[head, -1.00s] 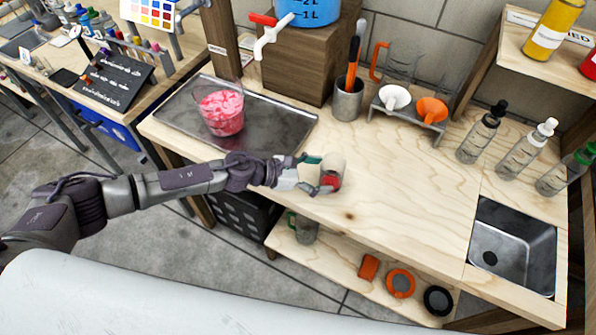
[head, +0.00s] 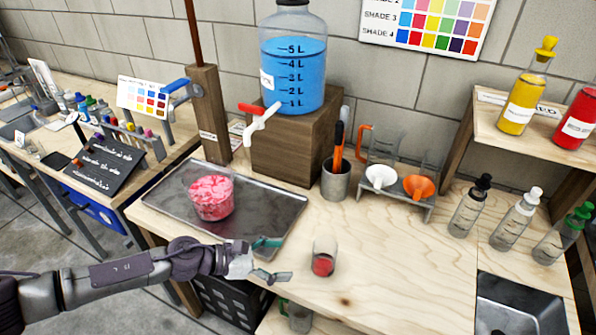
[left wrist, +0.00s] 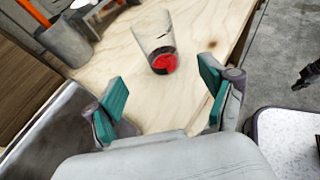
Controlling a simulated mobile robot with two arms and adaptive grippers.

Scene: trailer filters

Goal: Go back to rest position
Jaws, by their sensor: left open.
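My left gripper (head: 270,259) is open and empty over the front edge of the wooden workbench. Its two teal finger pads stand apart in the left wrist view (left wrist: 162,105). A small clear glass with red contents at its bottom (head: 323,258) stands upright on the bench, to the right of the fingers and apart from them. In the left wrist view the glass (left wrist: 156,45) stands beyond the open fingers. My right gripper is not clearly in view; a dark shape at the right edge of the left wrist view cannot be made out.
A metal tray (head: 268,220) with a cup of pink contents (head: 211,198) lies left on the bench. Behind are a blue water jug (head: 293,65), a steel tool cup (head: 336,181) and a funnel rack (head: 408,202). Bottles (head: 469,207) and a sink (head: 520,306) are right.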

